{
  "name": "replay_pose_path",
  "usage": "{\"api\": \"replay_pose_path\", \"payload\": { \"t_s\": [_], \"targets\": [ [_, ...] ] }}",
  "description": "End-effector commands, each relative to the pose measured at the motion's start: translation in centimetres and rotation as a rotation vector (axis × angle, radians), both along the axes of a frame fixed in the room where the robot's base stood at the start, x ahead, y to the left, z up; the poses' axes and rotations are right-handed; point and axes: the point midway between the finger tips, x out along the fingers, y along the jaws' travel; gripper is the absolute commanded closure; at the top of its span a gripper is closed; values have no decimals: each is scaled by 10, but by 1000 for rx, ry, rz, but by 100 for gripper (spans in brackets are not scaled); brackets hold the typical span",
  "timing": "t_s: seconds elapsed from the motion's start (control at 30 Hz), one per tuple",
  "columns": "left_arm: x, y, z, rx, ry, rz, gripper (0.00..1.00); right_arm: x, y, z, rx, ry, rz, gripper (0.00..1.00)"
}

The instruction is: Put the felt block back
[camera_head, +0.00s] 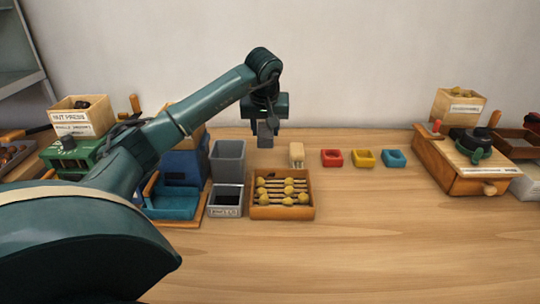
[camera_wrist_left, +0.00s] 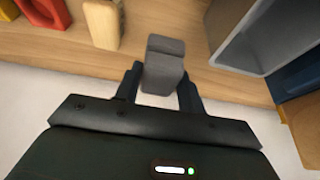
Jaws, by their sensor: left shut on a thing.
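My left gripper (camera_head: 265,125) is shut on a dark grey felt block (camera_head: 265,138) near the back of the table. In the left wrist view the block (camera_wrist_left: 163,68) sits between the two fingers (camera_wrist_left: 160,88), its far end sticking out past them. The block hangs down from the fingers in the head view. I cannot tell whether its lower end touches the table. It is between a tall grey bin (camera_head: 228,158) on the left and a small pale wooden block (camera_head: 297,153) on the right. My right gripper is not in view.
Machines stand at both sides. The front right table is clear.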

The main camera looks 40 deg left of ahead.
Motion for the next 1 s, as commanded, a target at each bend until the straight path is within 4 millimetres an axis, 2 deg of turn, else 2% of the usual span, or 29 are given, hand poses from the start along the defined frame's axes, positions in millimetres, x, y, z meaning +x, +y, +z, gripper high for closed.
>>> {"api": "replay_pose_path", "payload": {
  "t_s": [0.07,0.27,0.5,0.87,0.9,1.0],
  "targets": [
    [-1,0,-14,-1,2,0,94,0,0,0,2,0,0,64],
    [0,-1,-29,-1,-1,1,94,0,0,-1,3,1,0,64],
    [0,-1,-60,-1,-1,0,94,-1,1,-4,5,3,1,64],
    [0,-1,-64,1,-2,0,94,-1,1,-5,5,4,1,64],
    [0,-1,-64,-1,-2,-1,59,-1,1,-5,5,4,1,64],
    [0,-1,-64,0,-1,0,51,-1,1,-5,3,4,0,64]
  ]
}}
